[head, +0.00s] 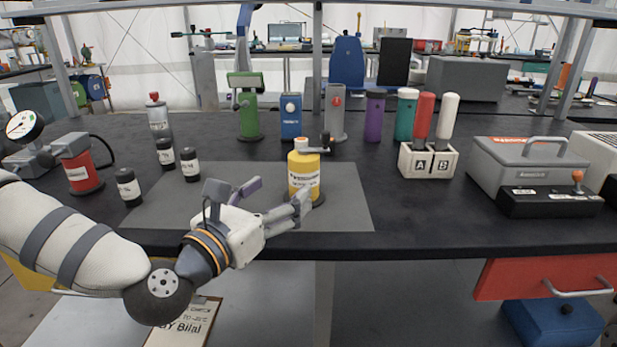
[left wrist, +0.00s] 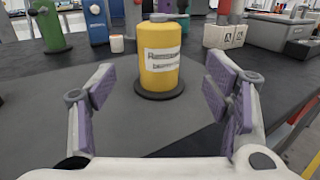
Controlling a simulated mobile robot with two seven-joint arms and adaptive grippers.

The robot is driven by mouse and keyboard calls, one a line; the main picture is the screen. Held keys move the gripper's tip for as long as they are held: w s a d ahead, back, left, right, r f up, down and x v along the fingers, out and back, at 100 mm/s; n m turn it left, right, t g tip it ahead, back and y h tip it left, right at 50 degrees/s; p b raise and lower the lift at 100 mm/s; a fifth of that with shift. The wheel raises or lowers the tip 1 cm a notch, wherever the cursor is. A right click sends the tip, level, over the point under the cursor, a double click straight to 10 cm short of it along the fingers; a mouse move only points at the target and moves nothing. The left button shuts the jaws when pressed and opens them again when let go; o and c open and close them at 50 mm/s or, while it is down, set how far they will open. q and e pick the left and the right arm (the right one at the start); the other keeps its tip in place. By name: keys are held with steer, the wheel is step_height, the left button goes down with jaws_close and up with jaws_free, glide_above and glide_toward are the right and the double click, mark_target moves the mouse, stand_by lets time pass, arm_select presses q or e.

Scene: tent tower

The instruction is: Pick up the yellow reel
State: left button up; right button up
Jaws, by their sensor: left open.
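The yellow reel (head: 304,180) stands upright on a dark round base on the grey mat (head: 346,205), with a pale label on its side and a small crank on top. It also shows in the left wrist view (left wrist: 160,75), centred ahead of the fingers. My left gripper (head: 276,201) is open and empty, just in front and to the left of the reel. In the left wrist view its two purple-padded fingers (left wrist: 172,100) are spread wide, with the reel beyond their tips and apparently apart from them. My right gripper is not in view.
Small black canisters (head: 129,187) and a red cylinder (head: 83,172) stand at the left. A white holder marked A and B (head: 427,162) and a grey lidded box (head: 527,166) are at the right. Coloured posts line the back. The mat around the reel is clear.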

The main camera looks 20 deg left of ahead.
mark_target(296, 177)
arm_select(q)
steer(key=x, duration=0.8)
steer(key=shift+w+f, duration=0.15)
steer(key=c, duration=1.6)
jaws_close()
